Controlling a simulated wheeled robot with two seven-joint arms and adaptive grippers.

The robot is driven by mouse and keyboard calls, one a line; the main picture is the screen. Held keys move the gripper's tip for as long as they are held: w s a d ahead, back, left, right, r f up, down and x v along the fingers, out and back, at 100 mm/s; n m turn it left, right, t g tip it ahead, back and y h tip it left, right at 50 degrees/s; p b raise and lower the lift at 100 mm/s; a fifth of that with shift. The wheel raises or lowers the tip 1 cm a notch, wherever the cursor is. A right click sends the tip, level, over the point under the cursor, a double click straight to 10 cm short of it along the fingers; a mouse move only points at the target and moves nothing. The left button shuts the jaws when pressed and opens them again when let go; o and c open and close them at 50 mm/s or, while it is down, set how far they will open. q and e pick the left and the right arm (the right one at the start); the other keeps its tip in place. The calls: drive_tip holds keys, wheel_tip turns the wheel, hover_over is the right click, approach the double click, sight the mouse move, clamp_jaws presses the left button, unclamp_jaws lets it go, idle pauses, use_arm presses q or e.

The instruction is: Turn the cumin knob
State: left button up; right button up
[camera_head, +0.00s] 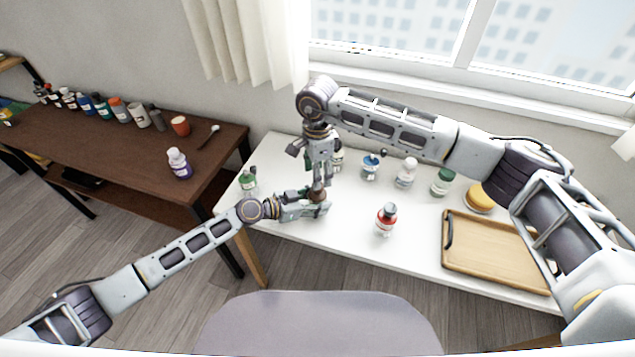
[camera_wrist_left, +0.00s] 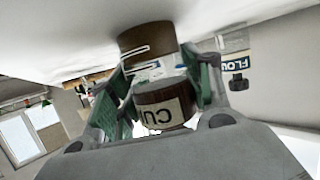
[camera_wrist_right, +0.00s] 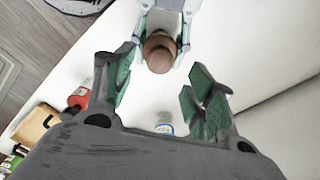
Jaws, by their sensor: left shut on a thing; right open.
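The cumin jar shows its brown cap (camera_head: 319,195) between my two grippers, over the left part of the white table. My left gripper (camera_head: 312,207) is shut on the jar, with green-padded fingers on both sides. My right gripper (camera_head: 319,182) points down from above at the cap. In the right wrist view the round brown top (camera_wrist_right: 160,52) lies between and beyond the open right fingers (camera_wrist_right: 160,80).
Several jars stand on the white table, including a red-and-white one (camera_head: 386,220), a blue one (camera_head: 370,166) and a green-lidded one (camera_head: 441,182). A wooden tray (camera_head: 490,260) lies at right. A brown desk (camera_head: 110,160) with bottles stands at left. A grey chair back is in front.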

sight(313, 199)
drive_tip(key=shift+f, duration=2.25)
drive_tip(key=shift+c, duration=0.5)
drive_tip(key=c, duration=1)
